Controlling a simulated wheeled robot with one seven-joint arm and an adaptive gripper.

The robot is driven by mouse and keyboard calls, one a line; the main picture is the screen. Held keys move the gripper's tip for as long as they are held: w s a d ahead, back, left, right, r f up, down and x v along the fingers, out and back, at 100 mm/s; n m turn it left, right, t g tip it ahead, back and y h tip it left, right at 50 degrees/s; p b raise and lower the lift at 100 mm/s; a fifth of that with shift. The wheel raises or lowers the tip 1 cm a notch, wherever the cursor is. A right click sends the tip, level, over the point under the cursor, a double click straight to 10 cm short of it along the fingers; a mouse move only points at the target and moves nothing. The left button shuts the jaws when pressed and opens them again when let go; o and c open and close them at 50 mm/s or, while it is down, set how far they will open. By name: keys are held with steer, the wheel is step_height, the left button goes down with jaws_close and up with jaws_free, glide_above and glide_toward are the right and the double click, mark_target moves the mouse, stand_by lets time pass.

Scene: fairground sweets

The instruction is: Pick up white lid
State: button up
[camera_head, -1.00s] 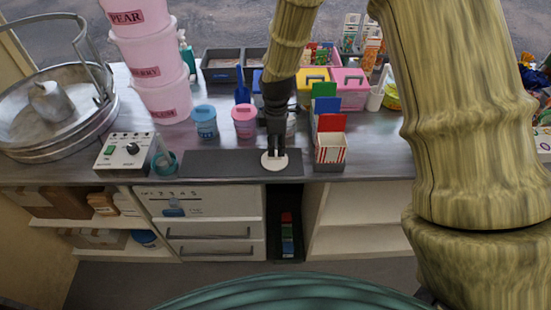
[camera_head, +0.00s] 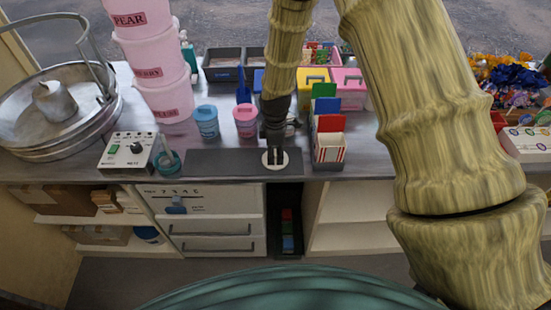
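The white lid (camera_head: 283,160) is a small round disc at the right end of the dark mat (camera_head: 215,163) near the counter's front edge. My gripper (camera_head: 275,158) points straight down at it, with its dark fingertips over the middle of the lid. The fingers are at or just above the lid; whether they touch or grip it is too small to tell. The lid lies level. A container with a pale top (camera_head: 291,124) stands behind my gripper and is partly hidden by it.
A control box (camera_head: 127,150), a blue-green ring (camera_head: 168,162) and stacked pink buckets (camera_head: 160,85) are on the left.

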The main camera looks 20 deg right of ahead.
jaws_close()
